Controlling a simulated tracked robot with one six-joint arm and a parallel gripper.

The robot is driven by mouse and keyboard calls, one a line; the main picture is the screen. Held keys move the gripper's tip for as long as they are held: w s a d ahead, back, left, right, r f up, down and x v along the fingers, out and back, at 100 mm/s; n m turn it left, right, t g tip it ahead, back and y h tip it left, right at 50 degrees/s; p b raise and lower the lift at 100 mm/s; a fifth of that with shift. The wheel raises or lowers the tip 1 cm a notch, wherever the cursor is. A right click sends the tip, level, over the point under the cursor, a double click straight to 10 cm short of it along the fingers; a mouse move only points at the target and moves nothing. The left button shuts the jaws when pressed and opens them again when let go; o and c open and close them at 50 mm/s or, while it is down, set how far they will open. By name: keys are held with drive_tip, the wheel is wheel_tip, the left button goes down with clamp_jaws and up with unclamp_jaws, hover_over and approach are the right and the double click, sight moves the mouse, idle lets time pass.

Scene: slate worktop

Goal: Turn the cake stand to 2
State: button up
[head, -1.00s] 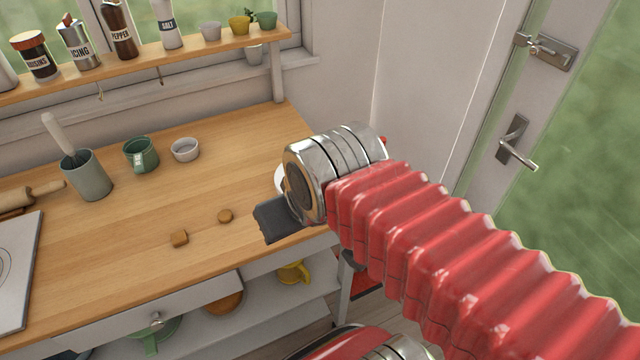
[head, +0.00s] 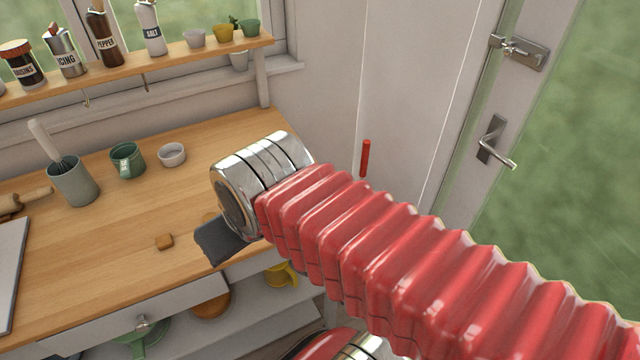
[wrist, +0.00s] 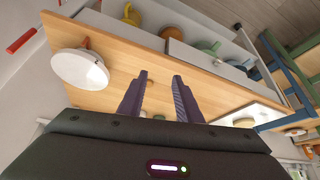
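A white round piece, which looks like the cake stand (wrist: 80,70), is at the left of the wrist view near the worktop's corner. A small brown-orange part shows at its edge. No number can be read on it. In the head view it is hidden behind my arm. My gripper (wrist: 160,76) is open and empty, its two dark fingers apart over the worktop, to the right of the white piece in the wrist view. In the head view a dark part of my gripper (head: 220,240) shows near the worktop's front edge.
The wooden worktop (head: 110,225) holds a brown block (head: 164,242), a green mug (head: 127,160), a white bowl (head: 172,155) and a whisk crock (head: 73,181). A red rod (head: 365,158) stands out by the wall. A shelf (head: 180,51) carries jars and pots.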

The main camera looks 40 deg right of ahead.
drive_tip(key=shift+o, duration=0.4)
drive_tip(key=shift+d, duration=0.1)
drive_tip(key=w+d+f+m+y, duration=0.1)
drive_tip(key=d+f+m+y, duration=0.1)
drive_tip(key=d, duration=0.6)
drive_tip(key=w+d+f+m+y, duration=0.2)
drive_tip(key=d+y, duration=0.4)
drive_tip(key=d, duration=0.3)
drive_tip(key=w+d+f+m+t+y, duration=0.1)
drive_tip(key=d+f+m+y, duration=0.2)
drive_tip(key=d+f, duration=0.3)
drive_tip(key=shift+w+d+y, duration=0.15)
drive_tip(key=shift+d+y, duration=0.55)
drive_tip(key=shift+d, duration=0.65)
drive_tip(key=s+d+f+m+t, duration=0.1)
drive_tip(key=s+d+t, duration=0.1)
drive_tip(key=d, duration=0.3)
drive_tip(key=s+d+f+m+t, duration=0.1)
drive_tip(key=s+d+f+t, duration=0.1)
drive_tip(key=d, duration=0.4)
drive_tip(key=s+t, duration=0.1)
drive_tip(key=t, duration=0.1)
drive_tip(key=shift+m+t, duration=0.3)
drive_tip(key=shift+t, duration=0.1)
drive_tip(key=shift+w+a, duration=0.15)
drive_tip(key=x, duration=1.3)
drive_tip(key=shift+w+a+f, duration=0.15)
drive_tip(key=shift+w, duration=0.15)
